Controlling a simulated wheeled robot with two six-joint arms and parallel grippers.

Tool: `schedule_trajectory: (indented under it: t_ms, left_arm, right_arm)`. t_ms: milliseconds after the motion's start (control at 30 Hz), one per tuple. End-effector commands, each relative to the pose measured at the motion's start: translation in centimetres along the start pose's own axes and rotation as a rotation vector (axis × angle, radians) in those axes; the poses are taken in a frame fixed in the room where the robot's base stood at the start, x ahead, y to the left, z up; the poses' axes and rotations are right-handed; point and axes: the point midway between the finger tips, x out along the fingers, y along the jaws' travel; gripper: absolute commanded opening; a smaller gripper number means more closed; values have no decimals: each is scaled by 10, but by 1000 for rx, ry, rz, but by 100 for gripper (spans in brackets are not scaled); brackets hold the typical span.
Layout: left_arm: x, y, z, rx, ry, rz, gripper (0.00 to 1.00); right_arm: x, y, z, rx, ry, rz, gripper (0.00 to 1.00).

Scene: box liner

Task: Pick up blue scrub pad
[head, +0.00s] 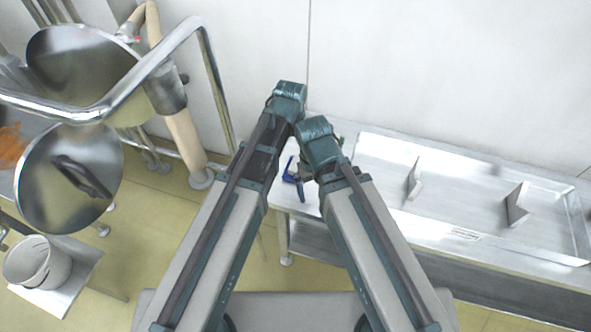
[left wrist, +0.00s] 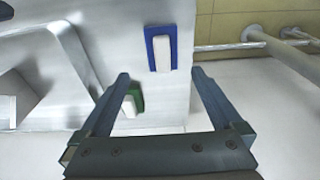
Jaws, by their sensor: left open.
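The blue scrub pad (left wrist: 161,48), with a white block on its face, lies on the pale metal counter in the left wrist view. My left gripper (left wrist: 160,72) is open and empty, its fingertips to either side of the pad's near end; contact is not visible. A green pad (left wrist: 131,101) with a white block lies closer, beside the left finger. In the head view, blue parts show at the counter's left end, largely hidden behind my arms, and I cannot tell pad from finger there. My right gripper is not visible.
The counter (head: 345,230) runs right, with a recessed metal tray (head: 460,200) holding two upright dividers. A wall stands close behind. Left are a metal rail (head: 160,65), round metal lids (head: 68,180) and a white bucket (head: 35,262). The floor between is clear.

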Motion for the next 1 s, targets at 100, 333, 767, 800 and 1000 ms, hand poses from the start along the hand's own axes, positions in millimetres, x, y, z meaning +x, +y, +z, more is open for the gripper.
schedule_trajectory:
  t_ms: [100,333,767,800,1000]
  left_arm:
    - [24,0,0,0,0,0,100]
    - [56,0,0,0,0,0,100]
    - [72,-1,0,0,0,0,100]
    - [74,-1,-1,0,0,0,100]
    - [95,-3,-3,-1,0,0,100]
  right_arm:
    - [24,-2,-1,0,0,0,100]
    - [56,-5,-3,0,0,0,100]
    - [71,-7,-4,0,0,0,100]
    - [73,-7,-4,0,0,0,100]
    - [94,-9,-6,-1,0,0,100]
